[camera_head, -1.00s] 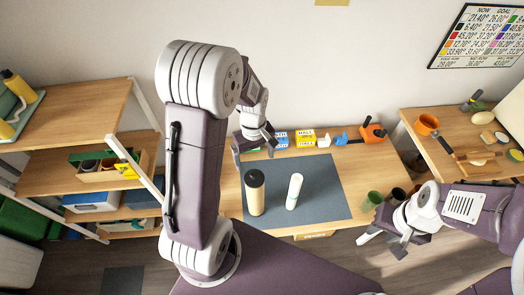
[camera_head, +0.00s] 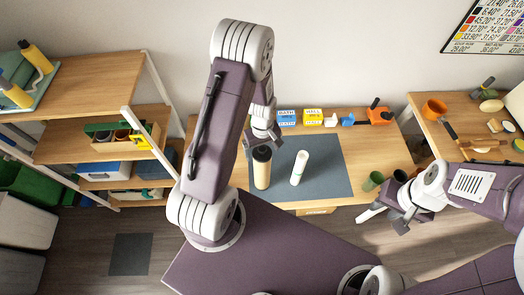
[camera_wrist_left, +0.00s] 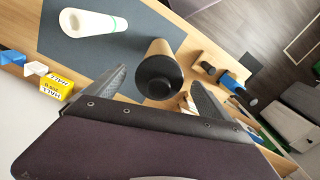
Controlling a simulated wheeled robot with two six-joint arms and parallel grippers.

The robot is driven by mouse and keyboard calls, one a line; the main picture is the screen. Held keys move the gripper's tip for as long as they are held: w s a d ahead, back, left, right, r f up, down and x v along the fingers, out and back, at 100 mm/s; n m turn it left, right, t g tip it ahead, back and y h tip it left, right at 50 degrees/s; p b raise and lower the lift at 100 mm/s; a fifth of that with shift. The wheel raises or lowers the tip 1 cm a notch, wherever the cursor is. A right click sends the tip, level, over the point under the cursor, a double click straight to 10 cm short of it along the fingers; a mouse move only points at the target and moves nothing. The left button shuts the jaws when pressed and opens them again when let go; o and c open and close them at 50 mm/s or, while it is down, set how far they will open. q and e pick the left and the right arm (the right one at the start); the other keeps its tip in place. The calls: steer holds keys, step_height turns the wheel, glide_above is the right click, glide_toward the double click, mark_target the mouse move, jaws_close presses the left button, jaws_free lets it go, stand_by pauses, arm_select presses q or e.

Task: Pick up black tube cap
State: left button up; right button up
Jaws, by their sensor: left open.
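The black tube cap (camera_head: 262,153) sits on top of an upright tan tube (camera_head: 262,175) on the dark mat. In the left wrist view the cap (camera_wrist_left: 157,80) faces the camera and appears between the two fingers, with gaps on both sides. My left gripper (camera_head: 264,138) is open and empty, just above and behind the cap in the head view; it also shows in the left wrist view (camera_wrist_left: 158,80). A white tube (camera_head: 299,167) stands to the right of the tan one. My right gripper (camera_head: 384,217) is open and empty near the table's right front.
The dark mat (camera_head: 325,185) lies on the wooden table. Blue (camera_head: 286,117) and yellow (camera_head: 313,116) boxes and an orange tool (camera_head: 379,115) line the back. Shelves (camera_head: 95,145) stand at left.

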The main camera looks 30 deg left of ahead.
mark_target(263, 148)
arm_select(q)
steer(key=shift+w, duration=0.1)
steer(key=shift+c, duration=0.3)
steer(key=c, duration=1.4)
steer(key=shift+o, duration=0.2)
steer(key=shift+w+r+b, duration=0.1)
steer(key=shift+r+b, duration=0.25)
steer(key=shift+r, duration=0.25)
step_height(263, 148, up, 3)
steer(key=shift+f+b, duration=0.2)
steer(key=shift+b, duration=0.3)
steer(key=w+d+r+b, duration=0.1)
steer(key=w+d+r, duration=0.1)
steer(key=w, duration=0.3)
steer(key=w+d+r+b, duration=0.2)
steer(key=w+r, duration=0.3)
steer(key=shift+w+d+r, duration=0.15)
steer(key=shift+w+d, duration=0.05)
steer(key=shift+d, duration=0.1)
